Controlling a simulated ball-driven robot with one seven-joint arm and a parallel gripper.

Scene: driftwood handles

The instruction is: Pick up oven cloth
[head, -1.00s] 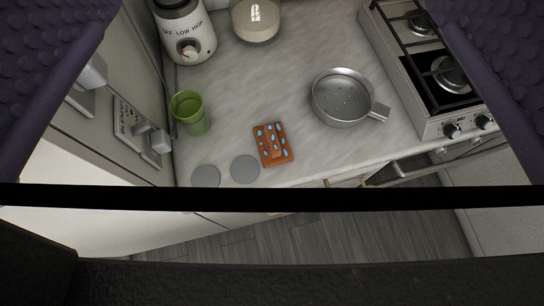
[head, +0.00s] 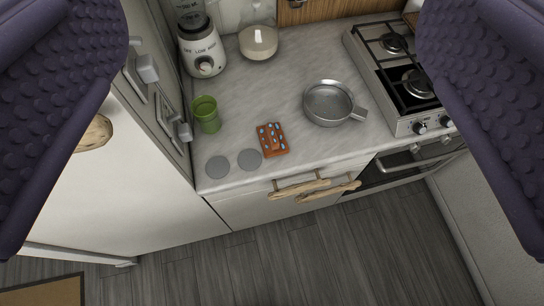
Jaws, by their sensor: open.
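The oven cloth (head: 272,140) appears to be the small folded orange-brown cloth with light blue spots. It lies flat on the grey marbled counter (head: 273,88), near its front edge. My gripper (head: 272,125) shows as two dark purple, studded fingers at the left and right edges of the view. The fingers are wide apart with nothing between them. The cloth lies well beyond them, near the middle of the gap, and they do not touch it.
A green cup (head: 207,114), a blender (head: 202,47) and a glass-lidded pot (head: 258,42) stand behind. A steel pan (head: 329,103) and a gas stove (head: 407,75) are right. Driftwood handles (head: 301,187) jut from the front.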

